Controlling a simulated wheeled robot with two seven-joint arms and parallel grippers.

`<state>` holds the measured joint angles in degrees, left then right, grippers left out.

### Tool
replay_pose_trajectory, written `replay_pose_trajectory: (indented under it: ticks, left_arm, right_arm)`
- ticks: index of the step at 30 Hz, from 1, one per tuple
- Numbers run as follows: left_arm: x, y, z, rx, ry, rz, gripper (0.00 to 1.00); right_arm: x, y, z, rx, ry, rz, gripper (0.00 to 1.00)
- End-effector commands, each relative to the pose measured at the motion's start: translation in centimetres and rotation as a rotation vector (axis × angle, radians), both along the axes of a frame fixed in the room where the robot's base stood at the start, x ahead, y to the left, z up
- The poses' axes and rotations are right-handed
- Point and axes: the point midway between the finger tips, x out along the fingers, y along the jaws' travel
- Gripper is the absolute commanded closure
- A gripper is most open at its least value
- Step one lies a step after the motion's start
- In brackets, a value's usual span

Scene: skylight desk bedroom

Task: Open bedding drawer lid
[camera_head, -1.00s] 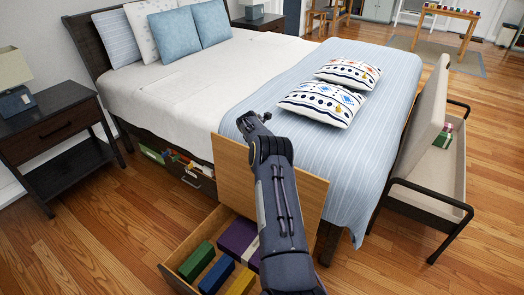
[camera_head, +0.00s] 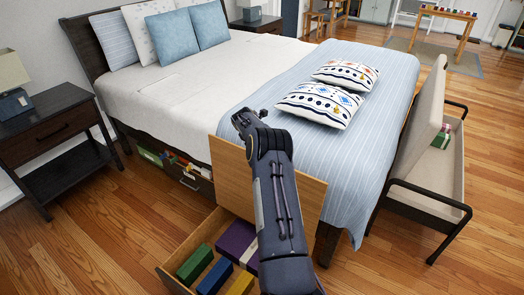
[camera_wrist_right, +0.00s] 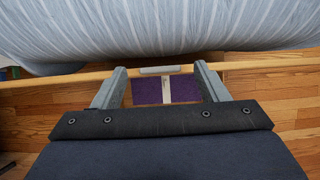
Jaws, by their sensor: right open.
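The bedding drawer (camera_head: 170,262) is pulled out from under the bed, with green, blue, yellow and purple boxes inside. Its wooden lid (camera_head: 308,192) stands raised close to the blue blanket, and my right arm hides its middle. My right gripper (camera_head: 248,117) is open near the lid's top edge. In the right wrist view, the lid's thin edge (camera_wrist_right: 60,80) runs across just beyond the open fingertips (camera_wrist_right: 160,68), with a small grey piece (camera_wrist_right: 160,70) between them. The purple box (camera_wrist_right: 146,90) shows between the fingers. I cannot tell whether the fingers touch the lid. My left gripper is out of view.
The bed (camera_head: 190,80) with its blue blanket (camera_head: 350,130) is behind the lid. Another open drawer (camera_head: 185,178) is under the bed to the left. A nightstand (camera_head: 55,140) stands at left, and an open bench (camera_head: 425,180) at right. Floor left of the drawer is clear.

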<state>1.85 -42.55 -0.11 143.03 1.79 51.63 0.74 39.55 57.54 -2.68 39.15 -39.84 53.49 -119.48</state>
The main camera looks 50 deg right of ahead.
Motion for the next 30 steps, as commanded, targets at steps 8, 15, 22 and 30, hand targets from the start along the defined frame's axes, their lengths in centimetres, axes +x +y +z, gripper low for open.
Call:
replay_pose_trajectory:
  ticks: [8, 15, 22, 30]
  left_arm:
    - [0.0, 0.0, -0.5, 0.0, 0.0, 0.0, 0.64]
    - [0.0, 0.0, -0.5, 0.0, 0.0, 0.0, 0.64]
    - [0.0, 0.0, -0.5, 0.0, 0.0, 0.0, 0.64]
    - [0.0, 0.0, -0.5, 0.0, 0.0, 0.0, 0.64]
  right_arm:
    - [-0.2, 1.9, 3.5, -0.001, 0.0, 0.0, 0.33]
    - [-0.2, 2.2, 4.0, 0.0, 0.002, -0.001, 0.33]
    - [-0.2, 2.2, 4.0, 0.0, 0.001, 0.0, 0.33]
    - [-0.2, 2.5, 4.4, 0.004, -0.011, -0.01, 0.33]
